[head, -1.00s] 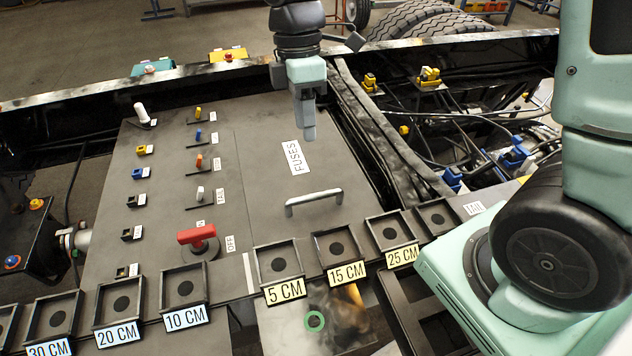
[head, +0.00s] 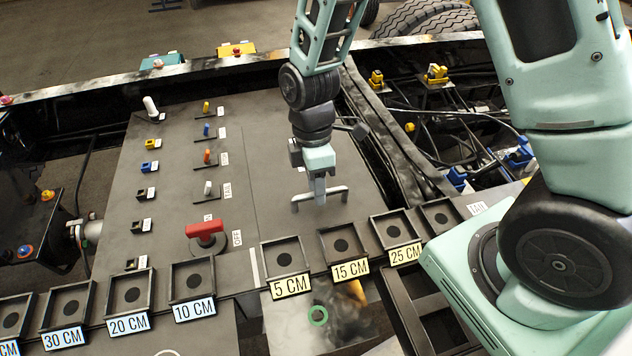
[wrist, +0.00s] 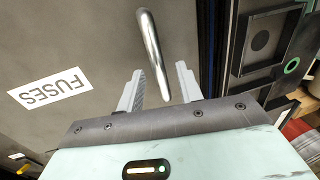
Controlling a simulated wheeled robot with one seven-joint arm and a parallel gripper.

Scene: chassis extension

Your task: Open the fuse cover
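The fuse cover (head: 270,220) is a flat dark grey panel lying closed, with a metal bar handle (head: 336,190) near its front edge. The handle also shows in the wrist view (wrist: 152,50), running from the top down toward the gap between my fingers. My gripper (head: 319,198) is over the handle in the head view. In the wrist view my gripper (wrist: 158,85) has its two fingers apart, with the handle's lower end between or just past them. Contact cannot be told. The FUSES label (wrist: 49,88) shows on the cover in the wrist view and is hidden by my arm in the head view.
A red switch (head: 206,229) and several small coloured knobs are left of the cover. A row of square trays with labels, such as 5 CM (head: 291,287), runs along the front. Black chassis rails and cables (head: 440,120) lie to the right.

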